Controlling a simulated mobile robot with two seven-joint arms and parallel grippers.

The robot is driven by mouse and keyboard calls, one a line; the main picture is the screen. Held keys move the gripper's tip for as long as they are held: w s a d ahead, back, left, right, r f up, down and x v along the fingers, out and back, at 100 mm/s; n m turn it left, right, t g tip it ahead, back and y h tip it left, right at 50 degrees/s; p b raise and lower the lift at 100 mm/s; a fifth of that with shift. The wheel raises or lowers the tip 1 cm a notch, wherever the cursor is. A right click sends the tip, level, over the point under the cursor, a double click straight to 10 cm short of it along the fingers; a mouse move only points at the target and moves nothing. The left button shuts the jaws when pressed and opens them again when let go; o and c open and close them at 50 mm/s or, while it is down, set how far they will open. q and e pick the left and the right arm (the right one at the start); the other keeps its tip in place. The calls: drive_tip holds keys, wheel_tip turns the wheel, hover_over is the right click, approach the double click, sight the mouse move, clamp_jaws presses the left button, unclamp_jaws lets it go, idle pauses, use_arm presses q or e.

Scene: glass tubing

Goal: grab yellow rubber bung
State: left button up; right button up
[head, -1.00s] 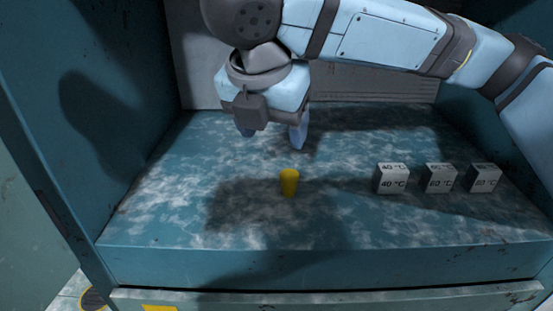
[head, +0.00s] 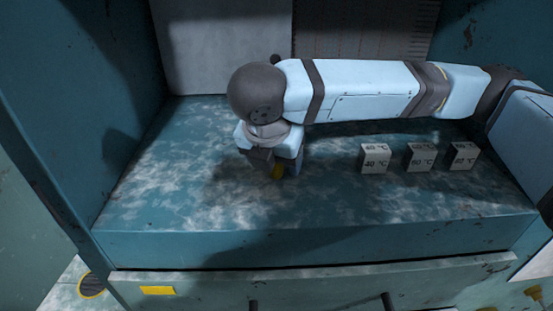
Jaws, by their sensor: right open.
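The yellow rubber bung (head: 278,173) stands on the mottled blue-green worktop, and only a small part of it shows. My right gripper (head: 279,168) is down low over the bung, pointing downward and open. The bung shows between its fingers, and the gripper body hides its upper part. I cannot tell whether either finger touches it. My left gripper is not in view.
Three grey blocks with temperature labels, the nearest marked 40 °C (head: 374,159), stand in a row to the right. Cabinet walls bound the worktop (head: 150,205) left, right and back. The front left of it is clear.

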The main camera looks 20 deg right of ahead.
drive_tip(key=shift+w+d+f, duration=0.15)
drive_tip(key=shift+w+f, duration=0.05)
drive_tip(key=shift+f, duration=0.2)
drive_tip(key=shift+s, duration=0.1)
drive_tip(key=shift+c, duration=0.6)
drive_tip(key=c, duration=0.9)
drive_tip(key=shift+o, duration=0.2)
drive_tip(key=shift+r, duration=0.1)
